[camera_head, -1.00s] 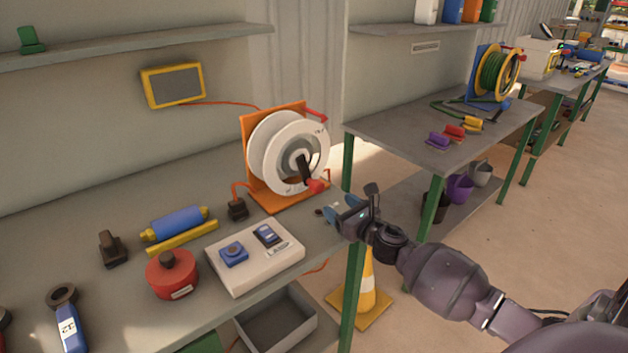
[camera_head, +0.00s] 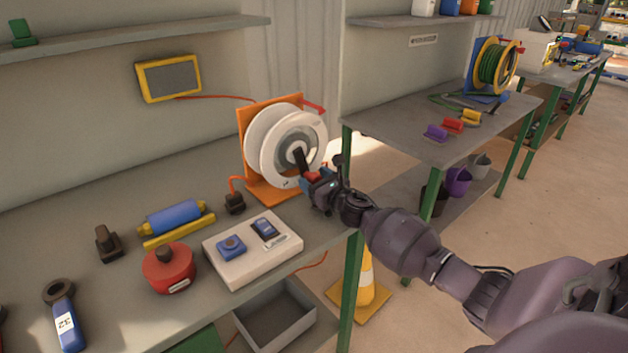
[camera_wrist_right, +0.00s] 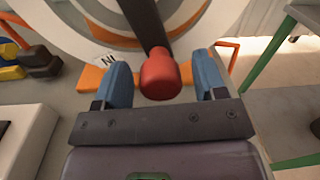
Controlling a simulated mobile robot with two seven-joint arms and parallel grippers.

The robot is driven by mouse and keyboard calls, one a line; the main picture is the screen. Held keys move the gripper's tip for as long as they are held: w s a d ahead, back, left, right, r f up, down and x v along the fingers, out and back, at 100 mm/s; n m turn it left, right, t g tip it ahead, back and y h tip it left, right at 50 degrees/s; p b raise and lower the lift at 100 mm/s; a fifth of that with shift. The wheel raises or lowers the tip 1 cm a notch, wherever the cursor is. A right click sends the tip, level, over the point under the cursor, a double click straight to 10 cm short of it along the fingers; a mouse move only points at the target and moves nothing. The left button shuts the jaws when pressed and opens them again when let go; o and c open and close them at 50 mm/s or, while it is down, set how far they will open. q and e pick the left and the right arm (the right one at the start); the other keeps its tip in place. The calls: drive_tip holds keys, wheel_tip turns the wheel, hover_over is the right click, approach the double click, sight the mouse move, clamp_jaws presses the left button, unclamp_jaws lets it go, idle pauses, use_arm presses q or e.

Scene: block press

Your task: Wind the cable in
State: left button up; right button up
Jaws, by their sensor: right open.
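The cable reel (camera_head: 274,148) is a white double-flanged drum on an orange stand (camera_head: 249,116), standing on the near bench. A black crank arm (camera_head: 300,158) with a red knob (camera_wrist_right: 160,75) sits on its front face. An orange cable (camera_head: 236,184) ends in a dark plug (camera_head: 235,203) left of the stand. My right gripper (camera_head: 314,183) is at the knob, in front of the reel. In the right wrist view my right gripper (camera_wrist_right: 160,85) is open, its blue fingers on either side of the knob with gaps showing. My left gripper is not in view.
A white switch box (camera_head: 253,250), a red round container (camera_head: 169,268) and a blue cylinder (camera_head: 172,219) lie on the bench left of my arm. A yellow cone (camera_head: 364,280) stands on the floor below. A second bench (camera_head: 400,117) holds a green reel.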

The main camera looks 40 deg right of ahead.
drive_tip(key=shift+w, duration=0.15)
clamp_jaws()
idle(0.4)
drive_tip(key=shift+a, duration=0.15)
